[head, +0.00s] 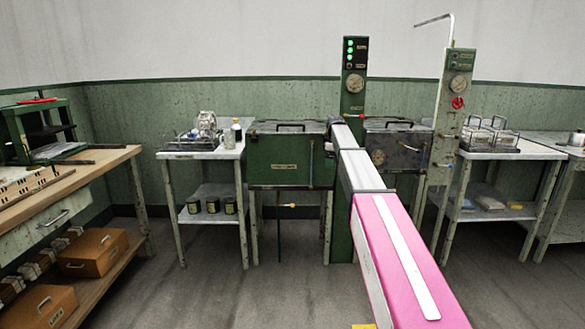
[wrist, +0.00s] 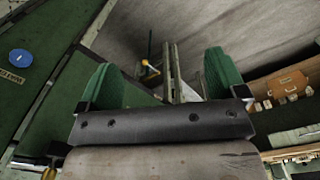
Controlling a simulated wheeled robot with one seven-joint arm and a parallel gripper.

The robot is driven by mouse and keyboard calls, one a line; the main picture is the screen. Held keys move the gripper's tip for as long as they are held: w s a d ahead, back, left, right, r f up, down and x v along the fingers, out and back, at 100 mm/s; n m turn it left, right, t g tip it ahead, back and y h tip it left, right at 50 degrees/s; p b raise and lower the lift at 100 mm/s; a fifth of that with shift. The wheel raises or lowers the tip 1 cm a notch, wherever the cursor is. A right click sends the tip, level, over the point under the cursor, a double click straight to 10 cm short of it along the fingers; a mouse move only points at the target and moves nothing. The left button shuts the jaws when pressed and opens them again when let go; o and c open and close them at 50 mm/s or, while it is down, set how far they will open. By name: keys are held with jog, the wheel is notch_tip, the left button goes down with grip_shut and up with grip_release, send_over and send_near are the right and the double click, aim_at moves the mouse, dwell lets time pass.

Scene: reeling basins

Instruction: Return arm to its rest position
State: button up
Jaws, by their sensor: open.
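My arm stretches forward in the head view, with a pink link near me and pale grey links reaching toward the green basin (head: 286,160). The far end of my arm is beside the control post, and my gripper cannot be made out there. In the wrist view my gripper (wrist: 163,76) shows two green fingers spread wide apart. Nothing is between them. Behind them are the grey floor, a pale metal leg and a green panel (wrist: 45,95).
A second, darker basin (head: 398,148) stands right of my arm. The green control post (head: 354,90) and a pale post with a gauge (head: 456,100) rise nearby. Side tables (head: 200,154) (head: 510,153) flank the basins. A wooden bench (head: 100,165) is at left. Foreground floor is open.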

jog(key=s+f+m, duration=0.5)
jog(key=s+f, duration=1.5)
jog(key=s, duration=0.2)
jog(key=s+f+m, duration=0.3)
jog(key=s+f, duration=0.2)
jog(key=s, duration=0.7)
jog(key=s+f+m, duration=0.4)
jog(key=s+f, duration=0.2)
jog(key=s, duration=0.6)
